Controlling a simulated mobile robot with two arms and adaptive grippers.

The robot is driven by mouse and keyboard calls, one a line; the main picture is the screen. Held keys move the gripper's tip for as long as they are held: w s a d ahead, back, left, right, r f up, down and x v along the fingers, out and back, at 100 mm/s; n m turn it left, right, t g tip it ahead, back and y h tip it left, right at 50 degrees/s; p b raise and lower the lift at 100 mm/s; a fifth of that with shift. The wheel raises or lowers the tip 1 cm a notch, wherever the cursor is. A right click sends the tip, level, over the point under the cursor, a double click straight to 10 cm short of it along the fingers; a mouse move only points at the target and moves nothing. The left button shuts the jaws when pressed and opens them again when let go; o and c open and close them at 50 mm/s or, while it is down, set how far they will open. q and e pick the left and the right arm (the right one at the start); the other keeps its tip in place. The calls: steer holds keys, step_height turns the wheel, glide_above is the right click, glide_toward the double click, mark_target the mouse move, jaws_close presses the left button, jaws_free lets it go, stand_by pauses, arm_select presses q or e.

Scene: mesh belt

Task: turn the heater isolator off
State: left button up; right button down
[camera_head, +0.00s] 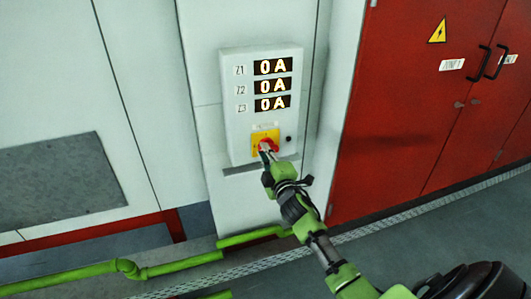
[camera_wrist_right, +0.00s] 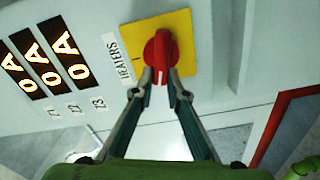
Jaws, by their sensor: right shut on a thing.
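The heater isolator is a red rotary handle (camera_wrist_right: 160,52) on a yellow plate (camera_wrist_right: 181,26), low on a pale wall panel (camera_head: 232,120). A label beside it in the right wrist view reads HEATERS (camera_wrist_right: 118,58). The handle also shows in the head view (camera_head: 273,145), partly covered by my gripper. My right gripper (camera_wrist_right: 161,76) is shut on the red handle, one finger on each side of it. Three displays above, Z1 (camera_head: 273,66), Z2 (camera_head: 273,86) and Z3 (camera_head: 272,103), each read 0 A. My left gripper is not in view.
A green pipe (camera_head: 130,270) runs low along the wall's foot. Red cabinet doors (camera_head: 410,110) with black handles and a yellow warning sign (camera_head: 438,31) stand to the right.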

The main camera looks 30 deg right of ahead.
steer(key=shift+f+n, duration=0.2)
steer(key=shift+n, duration=0.65)
steer(key=shift+f+n, duration=0.2)
steer(key=shift+n, duration=0.65)
steer(key=shift+b, duration=0.3)
steer(key=c, duration=2)
jaws_free()
steer(key=v, duration=1.2)
steer(key=shift+f, duration=0.1)
